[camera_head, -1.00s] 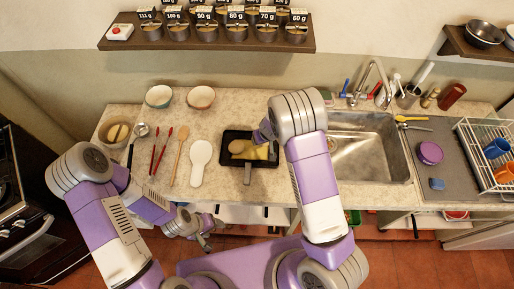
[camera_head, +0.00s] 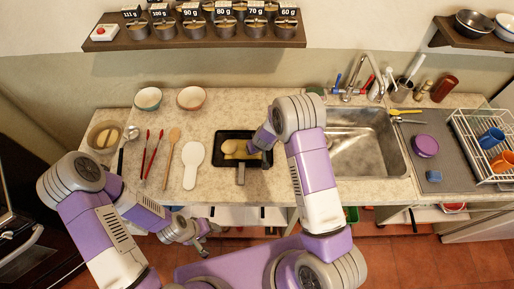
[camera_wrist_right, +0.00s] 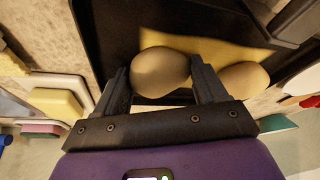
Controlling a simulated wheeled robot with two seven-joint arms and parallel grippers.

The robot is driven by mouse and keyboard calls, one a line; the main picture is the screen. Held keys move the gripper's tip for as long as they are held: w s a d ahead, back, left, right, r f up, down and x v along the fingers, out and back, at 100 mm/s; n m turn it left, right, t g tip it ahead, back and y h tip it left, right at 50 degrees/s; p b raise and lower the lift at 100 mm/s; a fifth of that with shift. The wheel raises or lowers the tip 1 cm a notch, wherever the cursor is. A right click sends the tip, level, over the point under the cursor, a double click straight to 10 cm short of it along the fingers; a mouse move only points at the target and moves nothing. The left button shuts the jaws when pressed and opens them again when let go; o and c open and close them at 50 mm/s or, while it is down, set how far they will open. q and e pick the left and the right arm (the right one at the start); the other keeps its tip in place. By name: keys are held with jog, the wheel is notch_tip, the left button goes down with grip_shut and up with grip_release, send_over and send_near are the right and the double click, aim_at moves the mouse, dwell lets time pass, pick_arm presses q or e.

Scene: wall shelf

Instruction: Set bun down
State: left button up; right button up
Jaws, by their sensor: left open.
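A dark square pan (camera_head: 222,161) with a handle lies on the counter in the head view. Two pale tan buns show in the right wrist view. One bun (camera_wrist_right: 160,72) is between the fingers of my right gripper (camera_wrist_right: 160,80), which look shut on it. The other bun (camera_wrist_right: 244,76) lies just right of the right finger, over a yellow flat patch (camera_wrist_right: 215,48) in the pan. In the head view the right gripper (camera_head: 257,144) is over the pan's right part, partly hidden by its wrist. My left gripper (camera_head: 208,240) is open and empty, in front of the counter edge.
A white paddle (camera_head: 192,164), wooden spoon (camera_head: 172,152) and red tongs (camera_head: 152,154) lie left of the pan. Two bowls (camera_head: 148,98) (camera_head: 191,98) stand behind. The sink (camera_head: 366,150) is to the right. A shelf of labelled canisters (camera_head: 190,42) hangs above.

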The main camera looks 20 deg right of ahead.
jog(key=o, duration=0.4)
jog(key=shift+r, duration=0.1)
jog(key=shift+r, duration=0.35)
jog(key=p+v, duration=0.3)
jog(key=v, duration=0.8)
jog(key=shift+s+r, duration=0.15)
jog(key=shift+r, duration=0.1)
